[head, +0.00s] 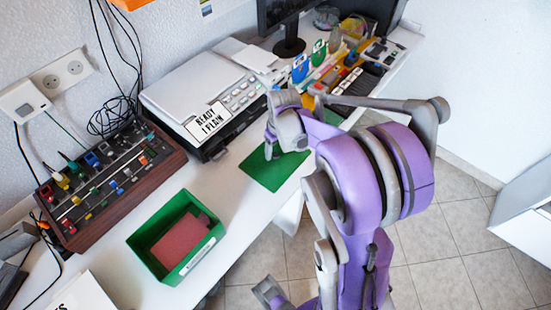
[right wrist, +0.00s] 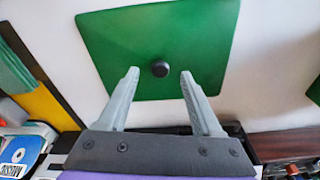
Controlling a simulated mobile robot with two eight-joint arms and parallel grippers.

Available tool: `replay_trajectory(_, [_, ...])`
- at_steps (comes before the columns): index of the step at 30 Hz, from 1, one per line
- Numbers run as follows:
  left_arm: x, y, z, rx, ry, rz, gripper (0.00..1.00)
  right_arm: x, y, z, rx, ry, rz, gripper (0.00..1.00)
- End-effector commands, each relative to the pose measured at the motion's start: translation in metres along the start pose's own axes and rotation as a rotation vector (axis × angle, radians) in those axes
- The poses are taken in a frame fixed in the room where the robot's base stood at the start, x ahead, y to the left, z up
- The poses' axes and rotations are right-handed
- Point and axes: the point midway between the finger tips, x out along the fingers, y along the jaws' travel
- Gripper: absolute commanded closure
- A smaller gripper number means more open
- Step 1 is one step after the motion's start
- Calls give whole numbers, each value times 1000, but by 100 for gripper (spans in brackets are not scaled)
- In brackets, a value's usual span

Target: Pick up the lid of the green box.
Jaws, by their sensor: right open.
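The lid (head: 268,172) is a flat green plate lying on the white table, in front of the printer-like device. My right gripper (head: 276,148) is over the lid's far part in the head view. The open green box (head: 151,258) stands nearer, holding a reddish block (head: 180,240).
A white printer-like device (head: 190,85) with a sign stands behind the lid. A wood-sided control panel (head: 110,185) with knobs is at the left. Coloured items and a black keypad (head: 358,80) are at the far right. White table is clear between box and lid.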

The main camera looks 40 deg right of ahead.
Motion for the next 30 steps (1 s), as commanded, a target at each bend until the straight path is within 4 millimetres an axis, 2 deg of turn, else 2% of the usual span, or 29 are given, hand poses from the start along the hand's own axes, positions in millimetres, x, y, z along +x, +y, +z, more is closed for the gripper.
replay_trajectory(4, [3, 0, 2, 0, -1, 0, 100, 18, 0, 0, -1, 0, 0, 34])
replay_trajectory(12, [3, 0, 2, 0, -1, 0, 100, 21, 0, 0, 0, 0, 0, 34])
replay_trajectory(14, [3, 0, 2, 0, -1, 0, 100, 20, 0, 0, 0, 0, 0, 43])
replay_trajectory(23, [3, 0, 2, 0, -1, 0, 100, 20, 0, 0, 0, 0, 0, 97])
replay_trajectory(24, [3, 0, 2, 0, -1, 0, 100, 20, 0, 0, 0, 0, 0, 100])
replay_trajectory(30, [3, 0, 2, 0, -1, 0, 100, 20, 0, 0, 0, 0, 0, 100])
